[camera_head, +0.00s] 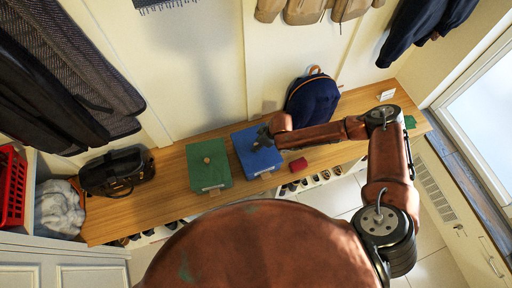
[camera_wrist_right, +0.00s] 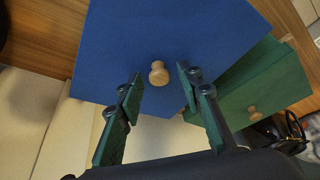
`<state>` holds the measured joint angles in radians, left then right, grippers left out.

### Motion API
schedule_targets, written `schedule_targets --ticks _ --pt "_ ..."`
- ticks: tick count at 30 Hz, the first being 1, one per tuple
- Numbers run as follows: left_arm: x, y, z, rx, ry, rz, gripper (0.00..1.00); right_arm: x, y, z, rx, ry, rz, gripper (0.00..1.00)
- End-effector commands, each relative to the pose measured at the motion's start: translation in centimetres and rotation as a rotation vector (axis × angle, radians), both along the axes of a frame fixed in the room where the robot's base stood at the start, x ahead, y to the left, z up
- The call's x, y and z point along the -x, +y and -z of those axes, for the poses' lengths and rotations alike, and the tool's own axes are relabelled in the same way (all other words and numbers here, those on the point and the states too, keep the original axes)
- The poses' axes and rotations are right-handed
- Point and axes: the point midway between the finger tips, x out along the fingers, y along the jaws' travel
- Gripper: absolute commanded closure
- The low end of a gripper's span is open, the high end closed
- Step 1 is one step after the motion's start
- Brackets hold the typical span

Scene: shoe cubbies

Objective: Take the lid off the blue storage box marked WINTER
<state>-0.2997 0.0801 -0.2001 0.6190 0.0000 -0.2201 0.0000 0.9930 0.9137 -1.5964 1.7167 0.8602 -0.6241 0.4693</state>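A blue box (camera_head: 246,157) with its lid on stands on the wooden bench; a pale tag on its front is too small to read. In the right wrist view the blue lid (camera_wrist_right: 185,35) fills the upper middle, with a round wooden knob (camera_wrist_right: 158,73) on it. My right gripper (camera_head: 262,138) is over the blue box. In the wrist view its two green-padded fingers (camera_wrist_right: 159,78) are spread, one on each side of the knob in the picture, with gaps to it. Whether the tips are level with the knob is unclear. My left gripper is out of view.
A green box (camera_head: 208,176) with a knob stands left of the blue one on the bench (camera_head: 170,190). A navy backpack (camera_head: 313,100) leans behind to the right, a small red item (camera_head: 298,164) lies right of the blue box, and a black bag (camera_head: 117,172) is far left.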

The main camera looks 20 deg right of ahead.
Motion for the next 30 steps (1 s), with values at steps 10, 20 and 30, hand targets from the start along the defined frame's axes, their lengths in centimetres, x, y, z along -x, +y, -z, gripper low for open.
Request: schedule_targets --ticks 10,20,30 --pt "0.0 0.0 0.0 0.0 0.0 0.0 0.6 0.0 0.0 0.0 0.0 0.0 0.0 0.92" --pt "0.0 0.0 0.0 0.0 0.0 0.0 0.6 0.0 0.0 0.0 0.0 0.0 0.0 1.0" --pt "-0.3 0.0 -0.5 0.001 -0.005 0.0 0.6 -0.1 0.0 -1.4 -0.001 -0.002 0.0 1.0"
